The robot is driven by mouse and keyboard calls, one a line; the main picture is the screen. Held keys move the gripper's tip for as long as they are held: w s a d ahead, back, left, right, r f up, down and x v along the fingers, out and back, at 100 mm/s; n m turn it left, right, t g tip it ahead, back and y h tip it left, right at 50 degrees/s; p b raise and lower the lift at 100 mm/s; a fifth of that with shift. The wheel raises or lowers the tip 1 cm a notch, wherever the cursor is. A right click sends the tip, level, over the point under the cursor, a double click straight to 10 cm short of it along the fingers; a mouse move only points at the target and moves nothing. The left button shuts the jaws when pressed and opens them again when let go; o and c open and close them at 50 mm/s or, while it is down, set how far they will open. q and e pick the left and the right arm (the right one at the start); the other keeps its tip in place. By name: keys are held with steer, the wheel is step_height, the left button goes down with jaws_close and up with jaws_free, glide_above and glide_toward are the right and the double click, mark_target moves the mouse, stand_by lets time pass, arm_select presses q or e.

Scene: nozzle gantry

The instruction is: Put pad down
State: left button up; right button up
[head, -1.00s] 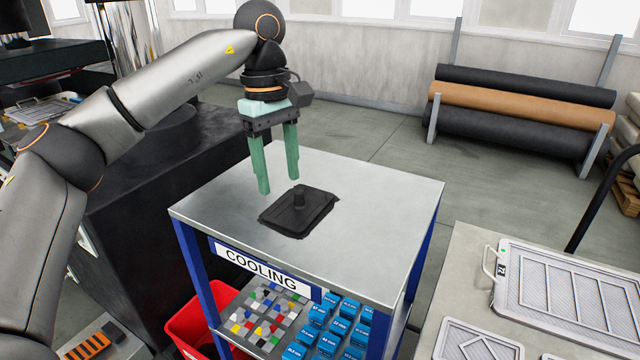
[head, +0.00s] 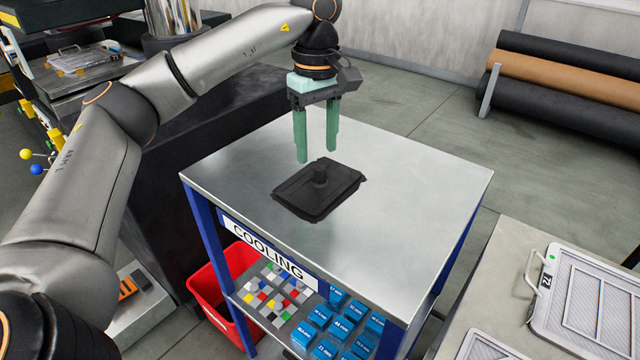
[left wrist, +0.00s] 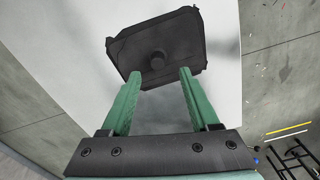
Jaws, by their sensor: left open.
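The black pad (head: 312,192) lies flat on the metal top of the table labelled COOLING (head: 410,206). My left gripper (head: 317,158) is open and empty, pointing down just above and behind the pad. My right gripper is not in view.
Below the tabletop, a shelf holds several blue boxes (head: 340,322) and a tray of coloured pieces (head: 275,300). A red bin (head: 222,300) stands at its left. A light bench with a panel (head: 590,300) is at the right. The tabletop around the pad is clear.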

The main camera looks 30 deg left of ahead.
mark_target(320, 167)
arm_select(q)
steer(key=f, duration=0.5)
steer(key=shift+d+f+p, duration=0.15)
steer(key=shift+d+p, duration=0.1)
steer(key=shift+p, duration=0.05)
jaws_close()
steer(key=shift+w, duration=0.1)
